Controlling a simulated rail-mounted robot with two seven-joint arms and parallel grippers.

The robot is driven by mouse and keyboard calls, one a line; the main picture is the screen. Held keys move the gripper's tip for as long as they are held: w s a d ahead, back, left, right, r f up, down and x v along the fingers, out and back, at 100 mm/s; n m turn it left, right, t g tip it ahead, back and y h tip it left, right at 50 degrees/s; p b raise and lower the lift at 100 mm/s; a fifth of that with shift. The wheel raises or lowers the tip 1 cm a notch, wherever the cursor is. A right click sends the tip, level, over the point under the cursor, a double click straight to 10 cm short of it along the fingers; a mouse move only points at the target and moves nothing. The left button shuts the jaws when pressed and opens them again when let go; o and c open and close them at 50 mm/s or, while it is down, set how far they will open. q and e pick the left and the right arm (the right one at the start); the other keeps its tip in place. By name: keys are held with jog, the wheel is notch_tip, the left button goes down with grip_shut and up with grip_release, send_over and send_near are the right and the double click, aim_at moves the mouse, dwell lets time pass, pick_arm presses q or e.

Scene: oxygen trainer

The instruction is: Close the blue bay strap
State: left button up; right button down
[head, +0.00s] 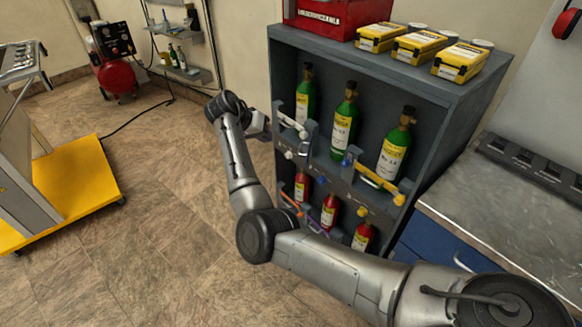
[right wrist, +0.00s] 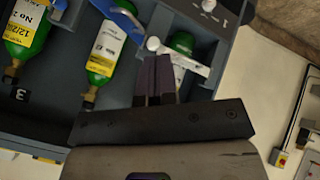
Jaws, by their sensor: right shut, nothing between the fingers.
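The blue strap (head: 309,136) is at the middle upper bay of the rack (head: 450,105). It seems to stick out between the left and middle green bottles; the head view does not show clearly how far. A blue knob (head: 347,161) sits on the rail below the middle bottle. In the right wrist view part of the blue strap (right wrist: 122,14) shows at the top, cut by the edge. My right gripper (head: 262,124) is at the rack's left side, partly hidden. Its fingers (right wrist: 163,60) are shut and empty, close to the white strap (right wrist: 182,60). My left gripper is out of view.
Green bottles (head: 343,122) fill the upper bays and red bottles (head: 330,212) the lower ones. A yellow strap (head: 374,178) crosses the right upper bay. Yellow cases (head: 418,46) and a red box (head: 325,17) stand on top.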

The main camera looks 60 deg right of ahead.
pick_arm(q)
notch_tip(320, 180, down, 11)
jog(key=b, duration=0.9)
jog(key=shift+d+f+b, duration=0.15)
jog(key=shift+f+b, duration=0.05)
jog(key=shift+b, duration=0.15)
pick_arm(e)
jog(key=s+r+x, duration=0.1)
jog(key=s+x, duration=0.1)
jog(key=x, duration=0.8)
jog(key=shift+d+f, duration=0.2)
jog(key=shift+d, duration=0.2)
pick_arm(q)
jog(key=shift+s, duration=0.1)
